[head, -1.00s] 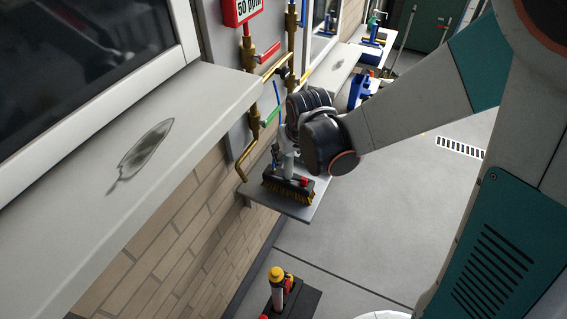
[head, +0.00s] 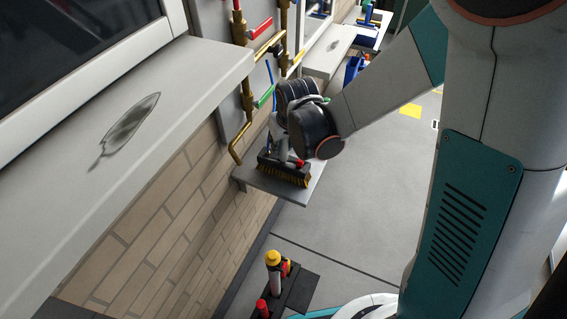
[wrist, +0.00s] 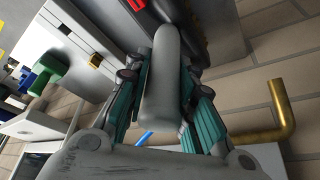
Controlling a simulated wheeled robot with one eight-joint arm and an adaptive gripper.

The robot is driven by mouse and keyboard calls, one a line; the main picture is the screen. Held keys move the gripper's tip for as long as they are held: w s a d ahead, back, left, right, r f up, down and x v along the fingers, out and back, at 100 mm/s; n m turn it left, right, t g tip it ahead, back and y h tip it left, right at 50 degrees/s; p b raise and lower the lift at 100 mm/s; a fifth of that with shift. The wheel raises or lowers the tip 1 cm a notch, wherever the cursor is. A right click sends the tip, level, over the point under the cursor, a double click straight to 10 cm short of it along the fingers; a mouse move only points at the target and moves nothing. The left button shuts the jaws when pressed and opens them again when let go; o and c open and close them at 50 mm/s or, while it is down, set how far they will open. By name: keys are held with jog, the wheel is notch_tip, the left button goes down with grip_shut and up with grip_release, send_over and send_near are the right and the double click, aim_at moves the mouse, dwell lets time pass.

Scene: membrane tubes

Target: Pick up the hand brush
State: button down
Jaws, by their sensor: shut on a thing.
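The hand brush (head: 284,171) has a dark block with brown-yellow bristles and a grey handle. In the head view it is at the small grey shelf (head: 264,185) on the brick wall, bristles down. I cannot tell whether the bristles touch the shelf. My gripper (wrist: 170,62) is shut on the brush's grey handle, which runs between its teal fingers in the wrist view. The brush (wrist: 166,85) fills the middle of that view. In the head view my wrist hides part of the handle and fingers.
Brass pipes (head: 247,110) with coloured valve levers run up the wall close beside the shelf. A wide pale ledge (head: 185,90) juts out at left. A yellow-topped post (head: 273,262) stands below. The grey floor (head: 375,190) right of the shelf is clear.

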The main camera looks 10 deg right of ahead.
jog(key=shift+r, duration=0.1)
notch_tip(320, 180, up, 10)
jog(key=p, duration=0.3)
jog(key=shift+p, duration=0.4)
jog(key=c, duration=2.3)
grip_release()
jog(key=shift+c, duration=0.4)
